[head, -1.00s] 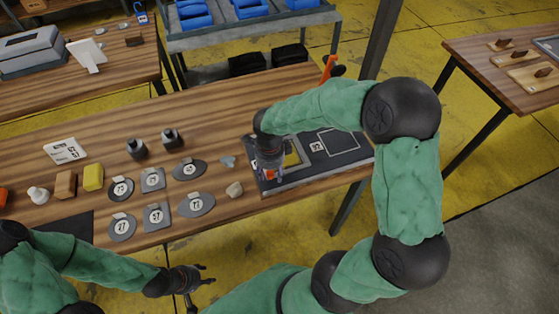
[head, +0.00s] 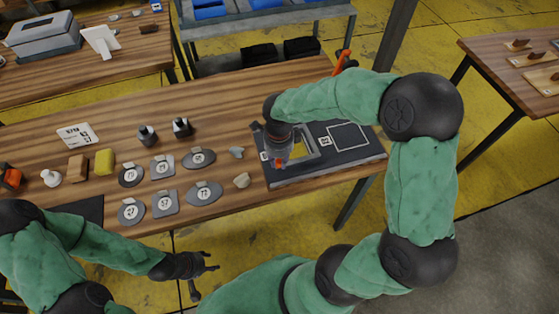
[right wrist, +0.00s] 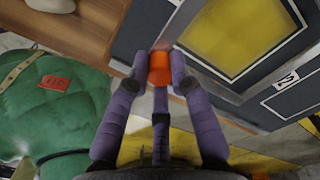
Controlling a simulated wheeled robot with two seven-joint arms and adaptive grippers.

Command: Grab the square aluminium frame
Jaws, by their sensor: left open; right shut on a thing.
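The square aluminium frame (head: 313,143) lies on the left part of a dark board (head: 345,158) at the table's right end. In the right wrist view the frame (right wrist: 204,71) is a grey band around a yellow area. My right gripper (head: 280,163) is over the frame's near left corner. In the right wrist view its fingers (right wrist: 160,75) are shut on an orange piece (right wrist: 160,67) at that corner, which looks like part of the frame. My left gripper (head: 212,262) is open and empty, in front of the table's near edge.
An outlined square and number label (head: 325,141) mark the board's right part. Several numbered grey patches (head: 204,191), a pale stone-like lump (head: 242,180), dark bottles (head: 182,127) and a yellow block (head: 104,161) lie to the left. The table's back middle (head: 225,100) is clear.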

